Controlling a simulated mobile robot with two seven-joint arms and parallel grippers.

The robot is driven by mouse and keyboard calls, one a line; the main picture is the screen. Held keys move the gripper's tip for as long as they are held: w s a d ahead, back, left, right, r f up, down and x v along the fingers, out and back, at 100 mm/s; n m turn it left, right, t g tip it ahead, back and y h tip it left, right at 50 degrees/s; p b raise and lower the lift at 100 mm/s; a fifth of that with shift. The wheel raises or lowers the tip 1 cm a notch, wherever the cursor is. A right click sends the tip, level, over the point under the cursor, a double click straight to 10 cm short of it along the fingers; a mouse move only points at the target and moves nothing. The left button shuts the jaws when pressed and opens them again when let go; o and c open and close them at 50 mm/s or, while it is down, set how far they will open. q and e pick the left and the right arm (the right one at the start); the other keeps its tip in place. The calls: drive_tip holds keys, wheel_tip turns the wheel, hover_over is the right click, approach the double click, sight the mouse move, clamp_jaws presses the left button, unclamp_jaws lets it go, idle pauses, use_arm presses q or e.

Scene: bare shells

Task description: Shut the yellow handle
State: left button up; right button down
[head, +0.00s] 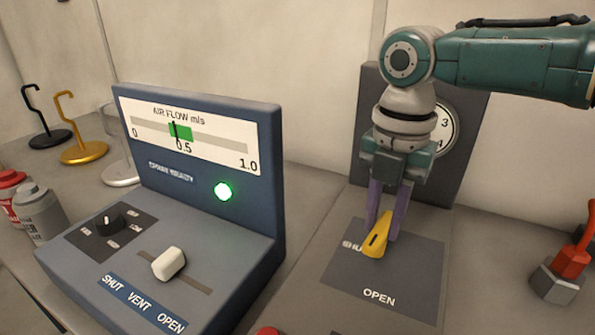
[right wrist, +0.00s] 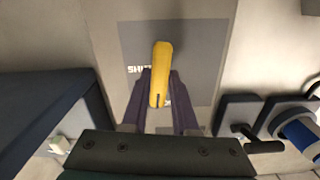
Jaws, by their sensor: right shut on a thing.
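The yellow handle (head: 375,243) stands on a dark grey plate (head: 415,268) marked OPEN near its front edge. A second label at the handle's left is partly covered and shows "SHU". In the head view, the handle's lower end lies just right of that label and above OPEN. My right gripper (head: 385,222) reaches down from above, with its purple fingers shut on the handle. In the right wrist view, the yellow handle (right wrist: 161,70) runs lengthwise between the fingers of my right gripper (right wrist: 160,82). My left gripper is not in view.
A blue console (head: 265,215) with an air flow gauge, a green lamp, a dark knob and a white slider stands left of the plate. A dark upright panel with a dial (head: 446,128) is behind my gripper. A red-handled fitting (head: 562,272) is at the right.

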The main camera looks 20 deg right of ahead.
drive_tip(key=m+p, duration=0.2)
drive_tip(key=m, duration=0.1)
drive_tip(key=shift+s+r, duration=0.1)
drive_tip(key=shift+r, duration=0.05)
drive_tip(key=m+p, duration=0.2)
drive_tip(key=m, duration=0.3)
drive_tip(key=m+p, duration=0.2)
drive_tip(key=m, duration=0.3)
drive_tip(key=shift+s, duration=0.1)
drive_tip(key=shift+m+p, duration=0.4)
drive_tip(key=shift+m, duration=1.4)
drive_tip(key=c, duration=0.7)
unclamp_jaws()
